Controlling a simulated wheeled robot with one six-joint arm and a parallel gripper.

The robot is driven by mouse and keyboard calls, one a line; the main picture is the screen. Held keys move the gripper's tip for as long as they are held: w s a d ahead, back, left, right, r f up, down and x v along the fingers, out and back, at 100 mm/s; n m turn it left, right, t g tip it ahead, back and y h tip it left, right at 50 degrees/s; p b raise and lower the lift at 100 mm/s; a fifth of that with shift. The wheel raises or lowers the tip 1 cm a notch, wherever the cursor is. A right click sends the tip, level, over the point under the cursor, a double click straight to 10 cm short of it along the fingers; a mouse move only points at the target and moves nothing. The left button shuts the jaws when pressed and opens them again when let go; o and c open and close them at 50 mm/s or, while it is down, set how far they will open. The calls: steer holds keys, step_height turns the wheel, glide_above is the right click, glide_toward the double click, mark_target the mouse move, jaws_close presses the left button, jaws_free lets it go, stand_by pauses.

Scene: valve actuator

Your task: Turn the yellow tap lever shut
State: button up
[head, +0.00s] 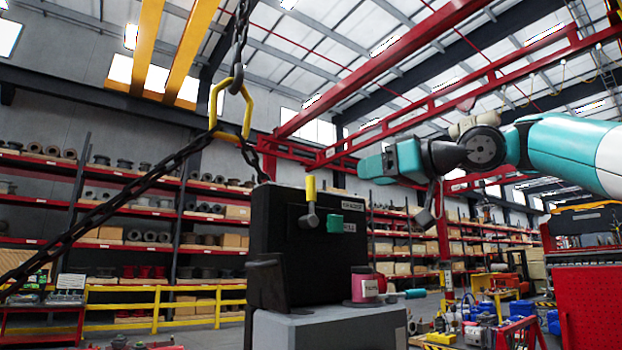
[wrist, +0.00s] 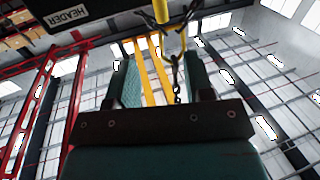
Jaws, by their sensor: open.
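The yellow tap lever (head: 311,189) points upright from a grey stub (head: 309,220) on the face of a black block (head: 280,250). In the wrist view, the lever (wrist: 160,11) shows at the top edge, roughly centred between the finger lines but beyond them. My gripper (head: 364,167) is to the right of the lever and a little higher in the head view, apart from it. In the wrist view, my gripper (wrist: 160,60) has its two teal fingers spread with nothing held between them.
A small teal block (head: 335,223) and a header label (head: 354,200) are on the black block beside the lever. A heavy chain (head: 110,200) hangs at left from a yellow hook link (head: 230,108). Air around my gripper looks clear.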

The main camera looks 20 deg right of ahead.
mark_target(315, 186)
steer(key=p+x, duration=0.7)
steer(key=x, duration=0.8)
steer(key=shift+r, duration=0.15)
steer(key=shift+w+a, duration=0.2)
steer(key=shift+c, duration=0.5)
jaws_close()
